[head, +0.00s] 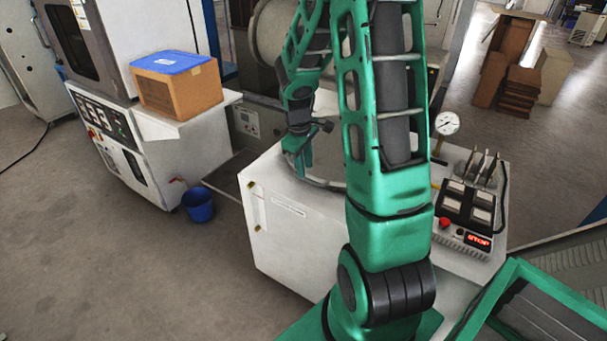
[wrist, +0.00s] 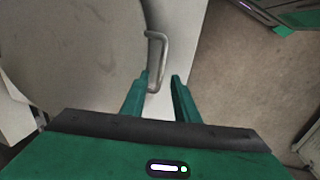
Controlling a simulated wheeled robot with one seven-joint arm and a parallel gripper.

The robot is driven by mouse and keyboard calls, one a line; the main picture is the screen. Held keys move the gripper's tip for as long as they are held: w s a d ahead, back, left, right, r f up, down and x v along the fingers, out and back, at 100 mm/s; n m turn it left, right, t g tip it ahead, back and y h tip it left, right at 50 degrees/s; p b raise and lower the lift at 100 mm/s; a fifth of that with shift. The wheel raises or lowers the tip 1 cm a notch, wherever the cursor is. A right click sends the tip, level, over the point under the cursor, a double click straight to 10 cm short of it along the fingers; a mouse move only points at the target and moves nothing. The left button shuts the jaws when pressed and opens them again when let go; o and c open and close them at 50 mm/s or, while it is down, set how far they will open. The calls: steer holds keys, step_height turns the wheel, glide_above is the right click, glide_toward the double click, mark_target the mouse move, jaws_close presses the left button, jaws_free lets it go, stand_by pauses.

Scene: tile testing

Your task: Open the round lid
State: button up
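The round lid (wrist: 70,50) is a large grey disc filling the left of the wrist view. A bent metal bar handle (wrist: 164,60) stands at its right edge. My gripper (wrist: 160,76) is open, with its two green fingers apart. The handle's lower end shows between the fingertips; I cannot tell whether they touch it or how far above it they are. In the head view my gripper (head: 300,158) is over the white cabinet's top, and my arm hides most of the lid.
The white cabinet (head: 290,240) carries a pressure gauge (head: 447,123) and a device with a red display (head: 477,240) on its right. A blue bucket (head: 198,205) stands on the floor at left. An orange box with a blue top (head: 178,88) sits on a shelf. Floor at lower left is clear.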

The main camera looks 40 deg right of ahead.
mark_target(305, 179)
steer(key=shift+w+d+f, duration=0.1)
steer(key=shift+d+f, duration=0.05)
steer(key=shift+f, duration=0.85)
steer(key=shift+d+f, duration=0.15)
steer(key=shift+f, duration=0.8)
jaws_close()
